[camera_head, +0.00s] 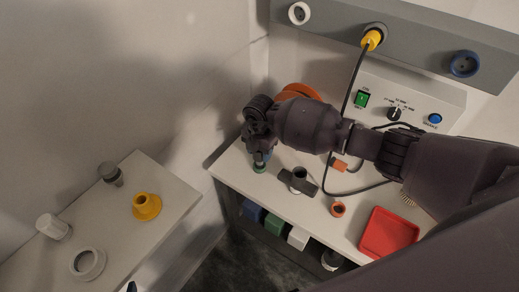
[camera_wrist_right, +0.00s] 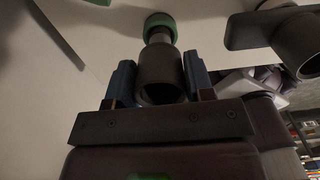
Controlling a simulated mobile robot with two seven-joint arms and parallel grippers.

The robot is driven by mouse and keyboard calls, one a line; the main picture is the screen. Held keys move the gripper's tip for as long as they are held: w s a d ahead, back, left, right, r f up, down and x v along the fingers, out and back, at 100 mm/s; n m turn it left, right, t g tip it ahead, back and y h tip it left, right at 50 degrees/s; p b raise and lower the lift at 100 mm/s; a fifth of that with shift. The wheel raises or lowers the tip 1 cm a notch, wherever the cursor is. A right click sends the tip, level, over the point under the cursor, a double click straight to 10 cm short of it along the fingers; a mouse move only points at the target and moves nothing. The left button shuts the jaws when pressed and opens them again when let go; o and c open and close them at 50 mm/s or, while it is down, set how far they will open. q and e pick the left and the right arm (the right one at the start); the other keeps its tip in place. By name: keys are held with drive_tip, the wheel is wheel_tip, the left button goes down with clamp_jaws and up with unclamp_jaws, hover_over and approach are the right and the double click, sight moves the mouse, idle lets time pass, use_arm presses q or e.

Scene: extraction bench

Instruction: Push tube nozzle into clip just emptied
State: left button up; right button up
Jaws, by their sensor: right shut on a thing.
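My right gripper (camera_head: 259,157) is at the left end of the bench. In the right wrist view its two blue-grey fingers (camera_wrist_right: 161,84) are shut on a dark grey tube nozzle (camera_wrist_right: 161,68), its wide open end facing the camera. The nozzle's narrow far end meets a green ring (camera_wrist_right: 160,24); I cannot tell whether the ring belongs to it. The green ring also shows below the gripper in the head view (camera_head: 260,168). I cannot tell which thing is the emptied clip. My left gripper is not in view.
A dark grey fitting with a flat arm (camera_head: 299,174) stands right of the gripper. A black cable (camera_head: 347,98) hangs from a yellow plug (camera_head: 372,38). A side table (camera_head: 175,183) holds several fittings.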

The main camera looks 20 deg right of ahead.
drive_tip(key=shift+f, duration=0.3)
drive_tip(key=o, duration=1.1)
drive_tip(key=shift+r, duration=0.1)
wheel_tip(320, 180, up, 11)
drive_tip(key=shift+f+p, duration=0.2)
drive_tip(key=shift+p, duration=0.35)
